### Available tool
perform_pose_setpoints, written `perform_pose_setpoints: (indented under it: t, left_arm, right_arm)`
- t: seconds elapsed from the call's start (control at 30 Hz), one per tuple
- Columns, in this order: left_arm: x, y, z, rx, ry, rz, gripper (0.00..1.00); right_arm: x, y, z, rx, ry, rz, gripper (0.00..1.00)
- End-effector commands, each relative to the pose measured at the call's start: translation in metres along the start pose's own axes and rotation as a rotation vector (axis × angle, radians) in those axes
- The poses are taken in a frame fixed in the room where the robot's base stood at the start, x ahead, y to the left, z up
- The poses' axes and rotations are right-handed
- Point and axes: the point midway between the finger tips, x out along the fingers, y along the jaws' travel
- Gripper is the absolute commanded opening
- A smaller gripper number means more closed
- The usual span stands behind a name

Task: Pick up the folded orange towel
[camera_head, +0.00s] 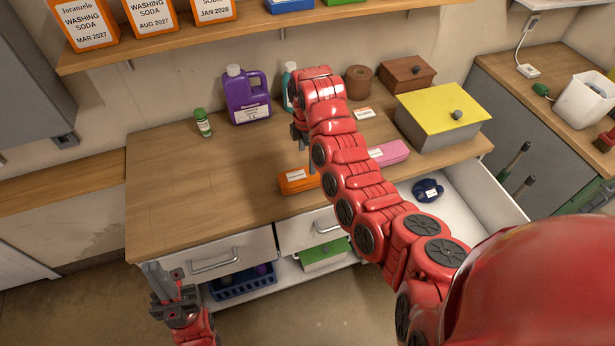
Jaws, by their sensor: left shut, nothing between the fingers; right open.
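An orange item with a white label, which looks like the folded orange towel (294,184), lies on the wooden countertop near its front edge. Its right end is hidden behind my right arm. My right gripper (305,150) is above the countertop, beyond and above the towel in the picture, apart from it. It is open, partly hidden by my arm, with nothing seen in it. My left gripper (168,283) is low in front of the cabinet's left drawer, shut and empty, away from the towel.
A pink labelled item (389,153) lies right of my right arm, beside a grey box with a yellow lid (440,108). A purple jug (247,97) and green bottle (203,123) stand at the back. An open drawer (473,190) juts out at right. The left countertop is clear.

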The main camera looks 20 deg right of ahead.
Motion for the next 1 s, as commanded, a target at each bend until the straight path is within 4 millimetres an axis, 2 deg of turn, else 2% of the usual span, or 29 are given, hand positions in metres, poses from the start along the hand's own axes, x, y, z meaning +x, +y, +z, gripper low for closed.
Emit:
perform_pose_setpoints:
  t: [0.03,0.13,0.27,0.37,0.53,0.63,0.8,1.0]
  left_arm:
    - [-0.003,0.0,0.001,0.0,0.0,0.0,0.0]
    - [0.003,0.0,-0.001,0.0,0.0,0.0,0.0]
    - [0.004,0.0,-0.001,0.0,0.0,0.0,0.0]
    - [0.013,-0.001,-0.002,0.0,0.0,0.0,0.0]
    - [0.034,-0.002,-0.006,0.0,0.0,0.0,0.0]
    - [0.033,-0.002,-0.006,0.0,0.0,0.0,0.0]
    - [0.035,-0.002,-0.006,0.0,0.0,0.0,0.0]
    - [0.035,-0.002,-0.006,0.0,0.0,0.0,0.0]
  right_arm:
    - [0.009,-0.001,-0.001,-0.001,-0.001,-0.002,1.0]
    - [0.021,-0.001,0.0,-0.002,0.0,-0.005,1.0]
    - [0.031,-0.001,0.0,-0.001,-0.001,-0.003,1.0]
    - [0.035,-0.001,0.0,-0.001,0.0,-0.001,1.0]
    - [0.058,-0.005,0.001,-0.001,0.0,-0.006,1.0]
    - [0.072,-0.004,0.001,-0.003,-0.001,-0.004,1.0]
    - [0.082,-0.004,0.002,0.0,-0.001,0.001,1.0]
    - [0.084,-0.003,0.001,0.0,0.0,0.001,1.0]
